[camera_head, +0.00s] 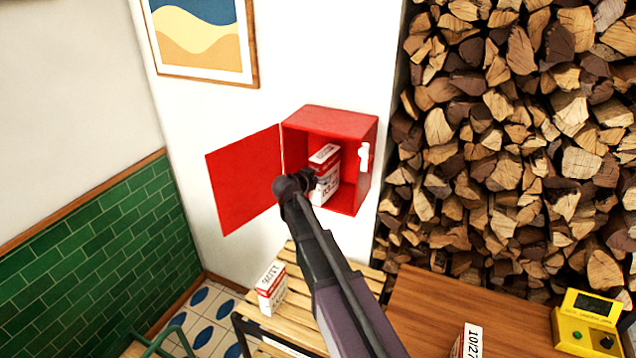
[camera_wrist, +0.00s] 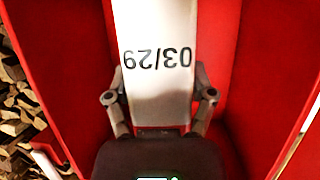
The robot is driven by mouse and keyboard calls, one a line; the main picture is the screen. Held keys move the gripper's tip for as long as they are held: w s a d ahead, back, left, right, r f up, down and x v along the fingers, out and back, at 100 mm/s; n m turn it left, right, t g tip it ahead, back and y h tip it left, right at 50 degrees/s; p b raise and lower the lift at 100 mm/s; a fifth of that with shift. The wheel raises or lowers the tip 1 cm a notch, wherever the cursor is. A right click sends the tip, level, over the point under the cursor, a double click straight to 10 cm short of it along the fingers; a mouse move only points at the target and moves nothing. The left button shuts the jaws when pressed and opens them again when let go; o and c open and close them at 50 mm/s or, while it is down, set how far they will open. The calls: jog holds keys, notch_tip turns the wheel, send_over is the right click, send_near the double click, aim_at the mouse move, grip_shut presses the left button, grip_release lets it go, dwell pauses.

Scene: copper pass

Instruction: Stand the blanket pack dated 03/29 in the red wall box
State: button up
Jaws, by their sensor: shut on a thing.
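The red wall box (camera_head: 366,195) hangs on the white wall with its door (camera_head: 240,182) swung open to the left. The blanket pack dated 03/29 (camera_head: 326,182) is inside the box, upright, white with red at the top. In the wrist view the pack (camera_wrist: 155,60) shows its date upside down, with red box walls (camera_wrist: 60,60) on both sides. My gripper (camera_wrist: 160,112) is shut on the pack, a finger on each side. I cannot tell whether the pack's base touches the box floor.
Another red and white pack (camera_head: 271,288) stands on the slatted bench (camera_head: 300,268) below. A pack marked 10/27 (camera_head: 472,341) and a yellow device (camera_head: 588,325) are at the lower right by the brown tabletop (camera_head: 440,300). Stacked firewood (camera_head: 520,130) fills the right.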

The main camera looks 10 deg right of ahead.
jog(key=shift+w+d+f, duration=0.1)
jog(key=shift+w+d, duration=0.55)
jog(key=shift+w, duration=0.25)
jog(key=shift+w+d+f, duration=0.1)
jog(key=shift+w+d, duration=0.5)
jog(key=shift+w, duration=0.3)
jog(key=o, duration=1.3)
jog(key=shift+c, duration=0.2)
